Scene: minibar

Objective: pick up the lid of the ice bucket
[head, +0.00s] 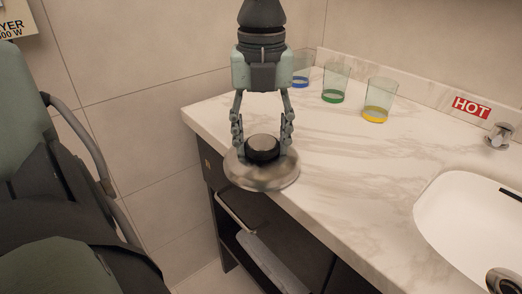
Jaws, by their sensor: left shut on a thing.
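The lid (262,175) of the ice bucket is a round, shiny metal disc with a black knob (262,149) on top. It is in the middle of the head view, in front of the counter's left front edge. My left gripper (263,148) points down and is shut on the lid's knob, with one finger on each side. The lid hangs roughly level under the fingers. I cannot tell whether anything is beneath the lid. The ice bucket itself is not visible. My right gripper is not in view.
The marble counter (338,172) holds a blue-based glass (301,72), a green-based glass (335,84) and a yellow-based glass (378,100) near the wall. A white sink (440,205) is at the right. A towel (270,262) hangs on a rail below the counter. The counter's middle is clear.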

